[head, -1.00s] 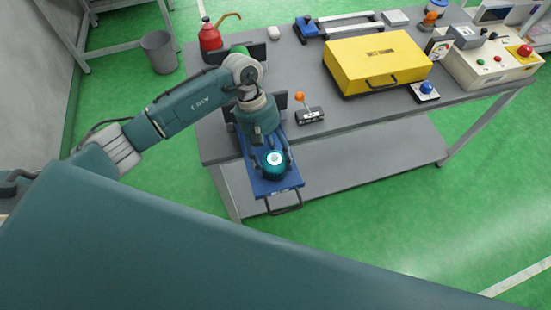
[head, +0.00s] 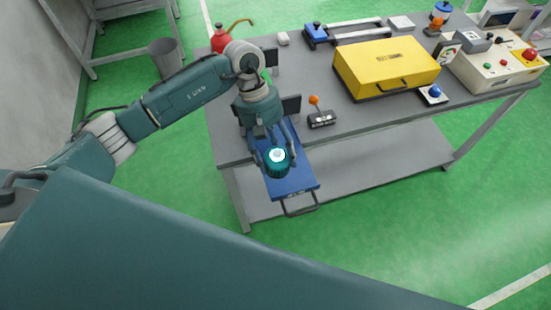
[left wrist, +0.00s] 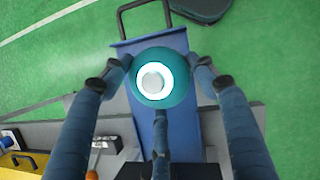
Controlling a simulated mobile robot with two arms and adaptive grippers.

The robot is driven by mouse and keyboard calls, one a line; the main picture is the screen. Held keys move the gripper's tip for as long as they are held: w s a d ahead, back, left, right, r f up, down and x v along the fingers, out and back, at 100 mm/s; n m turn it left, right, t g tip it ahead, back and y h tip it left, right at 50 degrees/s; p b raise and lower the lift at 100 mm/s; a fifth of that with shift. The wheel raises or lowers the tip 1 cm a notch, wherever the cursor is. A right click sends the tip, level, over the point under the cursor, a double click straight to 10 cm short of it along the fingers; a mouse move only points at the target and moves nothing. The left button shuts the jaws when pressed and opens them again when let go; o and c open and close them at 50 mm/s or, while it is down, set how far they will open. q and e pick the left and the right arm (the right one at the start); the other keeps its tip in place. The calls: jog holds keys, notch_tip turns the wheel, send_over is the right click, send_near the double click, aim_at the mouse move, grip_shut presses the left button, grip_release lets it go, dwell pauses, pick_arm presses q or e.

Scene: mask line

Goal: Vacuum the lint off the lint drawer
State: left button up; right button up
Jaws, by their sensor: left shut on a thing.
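The lint drawer (head: 297,181) is a long blue tray with a dark handle at its front. It sticks out over the near edge of the grey table. My left gripper (head: 273,150) is shut on a round teal vacuum (head: 277,160) with a white ring on top. It holds the vacuum over the drawer's left side in the head view. In the left wrist view, the vacuum (left wrist: 154,80) sits between the fingers, above the blue drawer (left wrist: 185,120). I cannot tell whether it touches the drawer. No lint shows clearly. My right gripper is not in view.
A small box with an orange-knobbed lever (head: 320,118) stands right of the drawer. A yellow case (head: 385,68) and a control box (head: 497,63) stand farther right. A red can (head: 222,38) is behind the arm. A lower shelf (head: 390,160) runs under the table.

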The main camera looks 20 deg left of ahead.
aim_at(276, 151)
pick_arm(q)
jog(key=shift+a+r+p, duration=0.1)
jog(key=shift+r+p, duration=0.25)
jog(key=shift+r, duration=1.2)
